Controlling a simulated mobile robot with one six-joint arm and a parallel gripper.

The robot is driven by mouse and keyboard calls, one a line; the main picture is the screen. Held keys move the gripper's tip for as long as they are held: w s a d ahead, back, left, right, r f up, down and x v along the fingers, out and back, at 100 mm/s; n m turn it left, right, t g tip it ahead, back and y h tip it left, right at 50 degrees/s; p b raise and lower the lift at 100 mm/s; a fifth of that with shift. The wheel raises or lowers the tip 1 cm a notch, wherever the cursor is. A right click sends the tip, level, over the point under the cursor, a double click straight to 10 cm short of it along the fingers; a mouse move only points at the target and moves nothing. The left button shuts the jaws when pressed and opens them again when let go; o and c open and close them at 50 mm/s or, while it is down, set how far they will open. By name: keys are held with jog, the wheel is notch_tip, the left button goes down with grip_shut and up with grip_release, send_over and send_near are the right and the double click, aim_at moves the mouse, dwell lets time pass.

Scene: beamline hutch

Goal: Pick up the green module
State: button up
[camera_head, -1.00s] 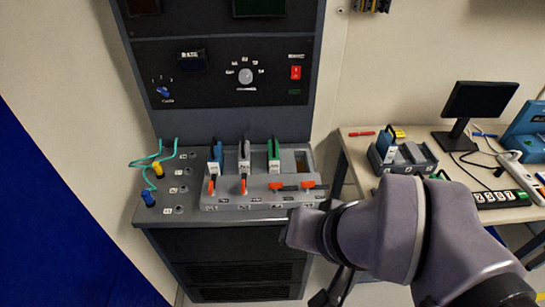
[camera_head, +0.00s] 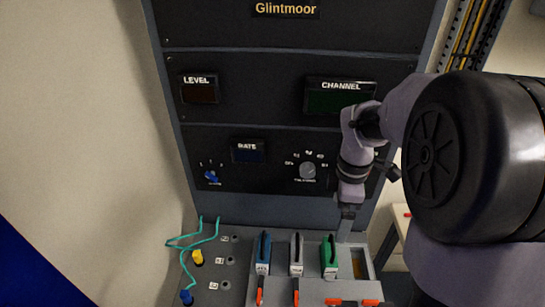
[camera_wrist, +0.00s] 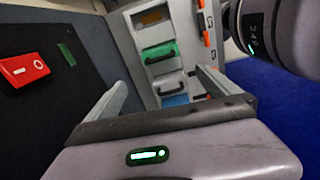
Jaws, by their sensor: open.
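The green module (camera_head: 329,256) stands in the slotted rack (camera_head: 235,297) on the console shelf, right of the grey module (camera_head: 296,254) and the blue module (camera_head: 263,252). An empty slot (camera_head: 360,264) is to its right. In the wrist view the green module (camera_wrist: 160,52) shows a dark handle and lies ahead between the finger directions. My gripper (camera_head: 346,228) is above and behind the rack, near the green module. In the wrist view my gripper (camera_wrist: 162,84) has its fingers wide apart with nothing between them.
Orange levers (camera_head: 347,301) sit along the rack front; those by the green module and empty slot lie sideways. Teal cables (camera_head: 190,246) with yellow and blue plugs are at the left. The upright instrument panel (camera_head: 262,175) rises close behind; a red switch (camera_wrist: 24,69) shows on it.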

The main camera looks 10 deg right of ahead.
aim_at(330, 252)
jog(key=shift+n, duration=0.4)
jog(key=f+b, duration=0.1)
jog(key=f, duration=0.3)
jog(key=f+b, duration=0.2)
jog(key=f, duration=0.3)
jog(key=f+b, duration=0.2)
jog(key=f, duration=0.2)
jog(key=shift+s+d+f, duration=0.15)
jog(key=shift+s+d, duration=0.1)
jog(key=shift+s, duration=0.05)
jog(key=f+b, duration=0.1)
jog(key=f, duration=0.2)
jog(key=f+b, duration=0.1)
jog(key=shift+w+a+f+b, duration=0.1)
jog(key=shift+w+f+b, duration=0.2)
jog(key=shift+f, duration=0.05)
jog(key=shift+r, duration=0.15)
jog(key=shift+c, duration=1.1)
jog(key=c, duration=1.1)
